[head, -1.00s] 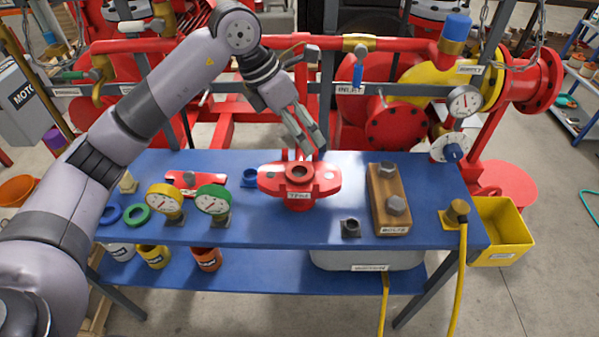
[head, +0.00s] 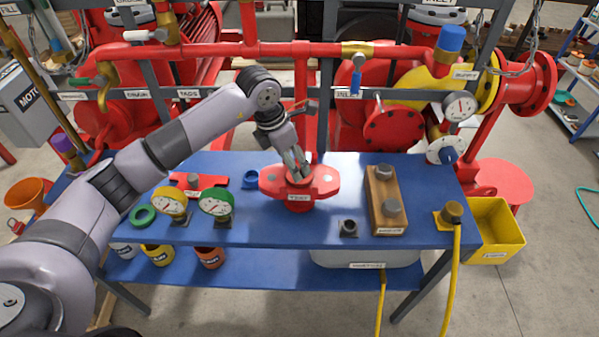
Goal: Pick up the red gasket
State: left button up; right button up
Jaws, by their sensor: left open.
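My left gripper (head: 296,168) points down at the centre of the red test flange (head: 322,184) on the blue table. Its fingers are open, with their tips at or just above the flange's round mouth and covering it. I cannot make out a red gasket apart from the red flange; any ring at the mouth is hidden behind the fingers. A green ring (head: 143,215) lies flat at the table's left end, beside my left arm. My right gripper is not in view.
Two gauges, yellow (head: 170,200) and green (head: 215,202), stand left of the flange. A wooden bolt block (head: 387,222) stands to its right. A blue cap (head: 250,179) sits near it. Red piping (head: 210,50) runs behind the blue table (head: 270,232).

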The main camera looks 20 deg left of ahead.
pick_arm(q)
jog(key=shift+w+d+f+p, duration=0.1)
jog(key=shift+d+f+p, duration=0.1)
jog(key=shift+f+p, duration=0.15)
jog(key=p+x, duration=0.1)
jog(key=x, duration=0.2)
jog(key=shift+w+d+f+p, duration=0.1)
jog(key=shift+d+f+p, duration=0.15)
jog(key=shift+p, duration=0.1)
jog(key=shift+w+f, duration=0.1)
jog(key=shift+f, duration=0.25)
jog(key=shift+c, duration=0.3)
jog(key=c, duration=0.9)
jog(key=shift+o, duration=0.2)
jog(key=shift+r, duration=0.15)
